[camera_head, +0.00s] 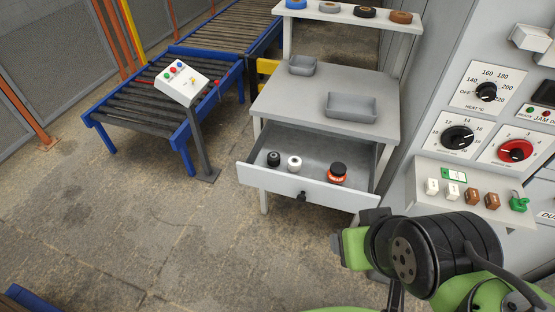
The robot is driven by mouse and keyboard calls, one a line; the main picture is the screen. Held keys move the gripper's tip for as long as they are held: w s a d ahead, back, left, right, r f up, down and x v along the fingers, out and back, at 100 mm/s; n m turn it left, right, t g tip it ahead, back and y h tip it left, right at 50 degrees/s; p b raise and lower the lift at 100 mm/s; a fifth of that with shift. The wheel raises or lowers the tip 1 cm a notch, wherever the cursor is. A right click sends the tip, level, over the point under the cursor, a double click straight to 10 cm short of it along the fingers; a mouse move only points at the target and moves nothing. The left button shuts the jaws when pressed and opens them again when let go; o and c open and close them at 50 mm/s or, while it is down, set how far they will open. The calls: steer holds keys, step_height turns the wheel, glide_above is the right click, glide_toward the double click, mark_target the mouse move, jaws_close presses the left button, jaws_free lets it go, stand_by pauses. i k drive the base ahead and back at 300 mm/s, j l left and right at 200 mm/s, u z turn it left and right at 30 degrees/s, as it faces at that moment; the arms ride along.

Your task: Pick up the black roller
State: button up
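The black roller (273,158) appears to be the small black round piece at the left end of the open drawer (309,189) under the grey workbench. A white roller-like piece (294,163) stands just right of it, with a small gap between them. Green and black links of my arm fill the lower right of the view, right of and nearer than the drawer. The fingers of my gripper cannot be made out, and nothing touches the black roller.
A black-and-orange container (337,174) stands in the drawer's right part. The bench top (300,99) holds two grey trays. A blue-framed roller conveyor (140,105) and control box (182,82) stand left. A control panel (480,130) stands right. Floor before the drawer is clear.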

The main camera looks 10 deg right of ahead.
mark_target(273, 158)
steer(key=i+j+u, duration=0.2)
steer(key=i+u, duration=0.75)
steer(key=i+l, duration=0.05)
steer(key=i, duration=0.05)
